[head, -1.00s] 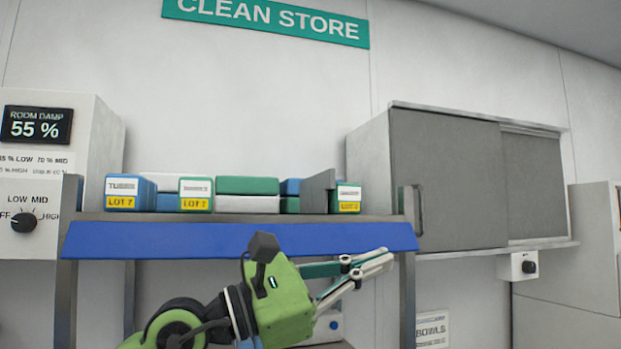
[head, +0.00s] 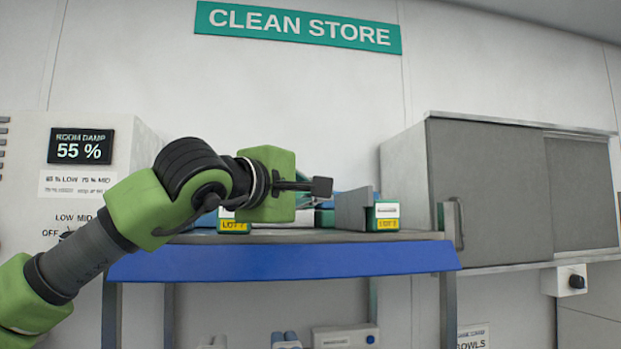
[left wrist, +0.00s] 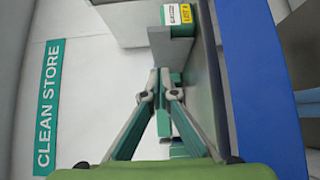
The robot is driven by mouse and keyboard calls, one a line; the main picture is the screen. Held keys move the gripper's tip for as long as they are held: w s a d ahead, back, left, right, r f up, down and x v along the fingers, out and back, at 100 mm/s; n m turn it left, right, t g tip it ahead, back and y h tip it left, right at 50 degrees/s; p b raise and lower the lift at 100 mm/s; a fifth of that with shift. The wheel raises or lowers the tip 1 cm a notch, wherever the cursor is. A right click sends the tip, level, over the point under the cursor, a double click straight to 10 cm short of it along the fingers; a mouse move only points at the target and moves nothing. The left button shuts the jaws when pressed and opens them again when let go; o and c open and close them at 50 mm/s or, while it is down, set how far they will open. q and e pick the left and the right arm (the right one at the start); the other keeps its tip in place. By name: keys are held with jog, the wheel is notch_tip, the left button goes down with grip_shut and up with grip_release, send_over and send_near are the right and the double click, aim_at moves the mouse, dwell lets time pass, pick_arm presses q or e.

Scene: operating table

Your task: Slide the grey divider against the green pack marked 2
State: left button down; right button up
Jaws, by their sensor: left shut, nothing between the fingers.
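The grey divider (head: 352,210) stands upright on the shelf, just left of the green pack with the yellow LOT 2 label (head: 384,215). In the left wrist view the divider (left wrist: 160,46) lies between my fingertips and that pack (left wrist: 178,20). I cannot tell whether divider and pack touch. My left gripper (left wrist: 160,74) is shut and empty, its fingertips close to the divider on the side away from the pack. My right gripper is not in view.
The shelf (head: 290,237) has a blue front edge. A pack labelled LOT 7 (head: 233,222) and other packs behind are partly hidden by my left arm. A grey sliding-door cabinet (head: 490,190) stands right of the shelf. Trays and a box (head: 345,337) sit below.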

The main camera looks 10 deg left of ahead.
aim_at(362, 197)
pick_arm(q)
jog(key=w+d+p, duration=0.3)
jog(key=w+d, duration=0.1)
jog(key=d, duration=0.1)
jog(key=shift+w+r+p, duration=0.15)
jog(key=shift+w+p, duration=0.2)
jog(key=shift+p, duration=0.05)
jog(key=shift+d, duration=0.4)
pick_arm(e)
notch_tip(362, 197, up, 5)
pick_arm(q)
jog(key=shift+w+a+f, duration=0.1)
jog(key=shift+f, duration=0.1)
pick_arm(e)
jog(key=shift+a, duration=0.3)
